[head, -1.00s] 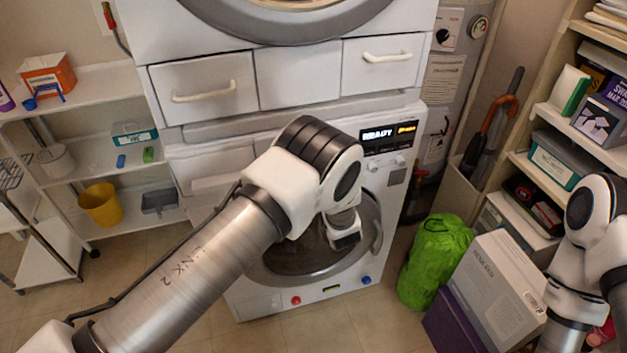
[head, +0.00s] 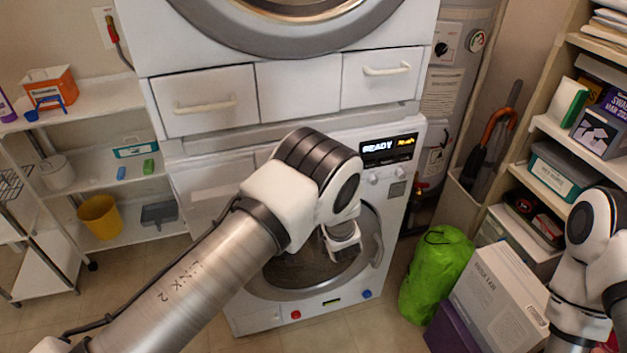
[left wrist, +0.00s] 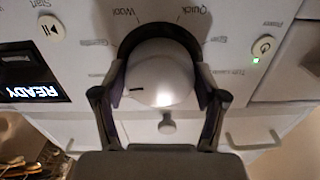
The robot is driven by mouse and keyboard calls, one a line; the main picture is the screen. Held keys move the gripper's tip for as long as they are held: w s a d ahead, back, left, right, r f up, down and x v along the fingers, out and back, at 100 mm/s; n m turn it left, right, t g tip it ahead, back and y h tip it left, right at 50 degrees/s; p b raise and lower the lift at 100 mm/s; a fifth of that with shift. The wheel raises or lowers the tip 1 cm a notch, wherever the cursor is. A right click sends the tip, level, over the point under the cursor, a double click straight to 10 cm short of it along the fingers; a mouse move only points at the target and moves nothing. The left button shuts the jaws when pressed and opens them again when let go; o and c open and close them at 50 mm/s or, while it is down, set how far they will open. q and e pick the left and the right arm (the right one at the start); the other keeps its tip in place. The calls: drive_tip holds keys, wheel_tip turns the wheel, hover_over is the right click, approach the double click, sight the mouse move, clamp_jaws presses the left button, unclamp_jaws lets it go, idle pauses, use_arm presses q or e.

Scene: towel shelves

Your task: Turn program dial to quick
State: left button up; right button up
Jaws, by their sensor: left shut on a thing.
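The program dial (left wrist: 163,82) is a round, silvery-white knob in a dark ring, filling the middle of the left wrist view. My left gripper (left wrist: 159,98) has one finger on each side of it and is shut on it. A short black mark on the dial is at its left side. The Quick label (left wrist: 196,12) is up and right of the dial, and the Wool label (left wrist: 124,14) is up and left; lettering appears upside down. In the head view my left arm hides the dial and fingers. My right gripper is not visible.
The washer's display (head: 389,148) reads READY beside smaller yellow text. A power button (left wrist: 263,47) with a green light is near the dial. A drawer unit (head: 298,86) sits above the washer. A green bag (head: 436,272) and a box (head: 500,300) stand at the right.

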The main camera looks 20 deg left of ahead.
use_arm(q)
drive_tip(key=m+b, duration=0.1)
drive_tip(key=m, duration=0.6)
drive_tip(key=m+b, duration=0.1)
drive_tip(key=m, duration=0.7)
drive_tip(key=m+b, duration=0.1)
drive_tip(key=m, duration=0.7)
drive_tip(key=shift+s+a+r+b, duration=0.1)
drive_tip(key=shift+r+b, duration=0.2)
idle(0.3)
drive_tip(key=o, duration=1.2)
drive_tip(key=shift+c, duration=0.2)
